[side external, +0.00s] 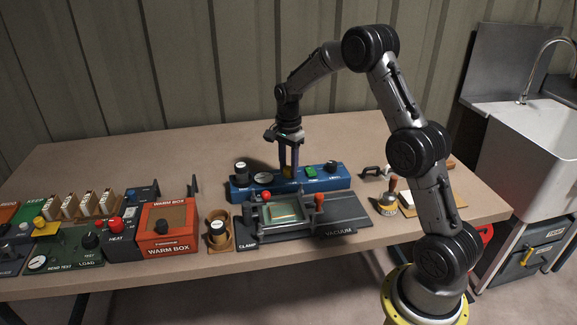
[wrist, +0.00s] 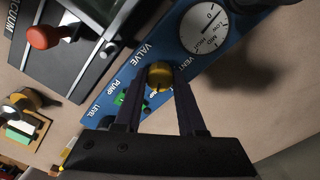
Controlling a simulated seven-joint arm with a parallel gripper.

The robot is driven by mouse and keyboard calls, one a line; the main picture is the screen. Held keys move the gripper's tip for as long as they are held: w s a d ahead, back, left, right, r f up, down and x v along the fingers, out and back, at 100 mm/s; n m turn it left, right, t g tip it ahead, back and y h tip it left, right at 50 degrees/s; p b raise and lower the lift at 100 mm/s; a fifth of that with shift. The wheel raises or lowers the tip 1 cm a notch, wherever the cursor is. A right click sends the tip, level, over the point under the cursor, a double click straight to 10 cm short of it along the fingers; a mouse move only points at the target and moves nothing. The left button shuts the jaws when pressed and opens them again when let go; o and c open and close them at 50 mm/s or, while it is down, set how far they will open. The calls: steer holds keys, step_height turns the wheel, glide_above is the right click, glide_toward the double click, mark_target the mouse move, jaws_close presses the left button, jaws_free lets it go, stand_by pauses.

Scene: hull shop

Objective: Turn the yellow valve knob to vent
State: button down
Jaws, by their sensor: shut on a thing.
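The yellow valve knob (wrist: 159,75) sits on a blue panel (wrist: 222,62) with VALVE, VENT, PUMP and LEVEL labels. In the wrist view my gripper (wrist: 160,84) points at it, with one finger on each side, shut on the knob. In the side external view my gripper (side external: 289,172) reaches straight down onto the blue panel (side external: 325,184), and the fingers partly cover the yellow knob (side external: 288,173). The knob's dark pointer mark is small, and I cannot tell its exact setting.
A round gauge (wrist: 206,30) is beside the knob. A green pump switch (side external: 310,171) and a black level knob (side external: 332,166) share the panel. The vacuum clamp fixture (side external: 345,212) with red handles stands in front. An orange warm box (side external: 168,228) is at left.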

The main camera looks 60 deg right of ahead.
steer(key=shift+r+n, duration=0.1)
steer(key=shift+n, duration=0.3)
steer(key=n, duration=1.1)
steer(key=shift+n, duration=0.4)
steer(key=n, duration=1.1)
steer(key=shift+w+n, duration=0.1)
steer(key=shift+n, duration=0.2)
steer(key=c, duration=0.5)
jaws_free()
